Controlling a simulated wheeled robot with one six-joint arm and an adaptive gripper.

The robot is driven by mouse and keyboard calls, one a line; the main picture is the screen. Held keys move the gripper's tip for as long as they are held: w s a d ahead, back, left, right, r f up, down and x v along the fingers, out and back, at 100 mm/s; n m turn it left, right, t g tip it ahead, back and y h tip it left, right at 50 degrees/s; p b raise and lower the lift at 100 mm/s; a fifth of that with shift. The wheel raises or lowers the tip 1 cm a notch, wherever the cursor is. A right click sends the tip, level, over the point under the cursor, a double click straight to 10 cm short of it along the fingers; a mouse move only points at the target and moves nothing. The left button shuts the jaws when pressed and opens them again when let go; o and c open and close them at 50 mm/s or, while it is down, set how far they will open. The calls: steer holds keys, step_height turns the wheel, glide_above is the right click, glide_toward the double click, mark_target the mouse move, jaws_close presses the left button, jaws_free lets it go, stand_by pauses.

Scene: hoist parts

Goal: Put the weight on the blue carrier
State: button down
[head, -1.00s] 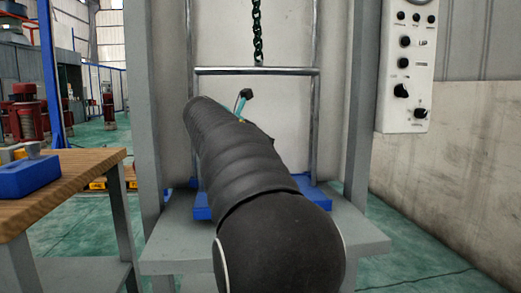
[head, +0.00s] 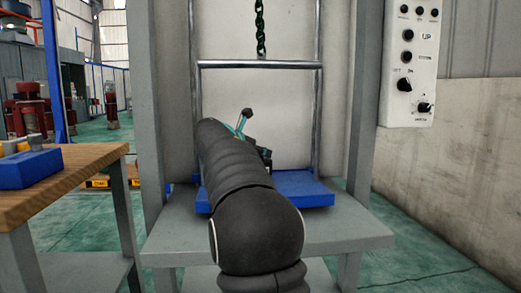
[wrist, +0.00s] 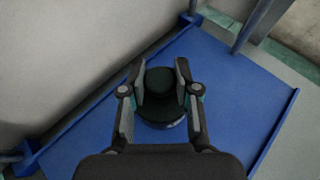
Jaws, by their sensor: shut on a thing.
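The blue carrier (head: 305,190) is a flat blue platform hung in a metal frame, standing at the grey bench in the head view. It fills much of the wrist view (wrist: 235,75). The weight (wrist: 160,82) is a dark round piece with a narrower top knob and a wider base. My gripper (wrist: 160,85) is shut on its knob, one finger on each side. The weight is over the carrier's surface; I cannot tell whether its base touches it. In the head view my arm hides the weight and most of the gripper.
A wooden table (head: 75,180) with a blue block (head: 28,167) stands at the left. The grey bench (head: 330,235) lies under the carrier. Metal uprights and a crossbar (head: 260,65) with a chain (head: 260,28) rise around the carrier. A control box (head: 408,65) hangs at the right.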

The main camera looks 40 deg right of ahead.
steer(key=shift+f, duration=0.75)
steer(key=c, duration=1.3)
jaws_free()
steer(key=shift+f, duration=0.35)
steer(key=o, duration=0.5)
steer(key=shift+c, duration=0.2)
steer(key=shift+r, duration=0.1)
steer(key=shift+a+r, duration=0.15)
steer(key=shift+a, duration=0.05)
steer(key=v, duration=1.1)
steer(key=shift+s+a+p, duration=0.15)
steer(key=shift+a+p, duration=0.2)
steer(key=shift+p, duration=0.1)
steer(key=shift+s, duration=0.1)
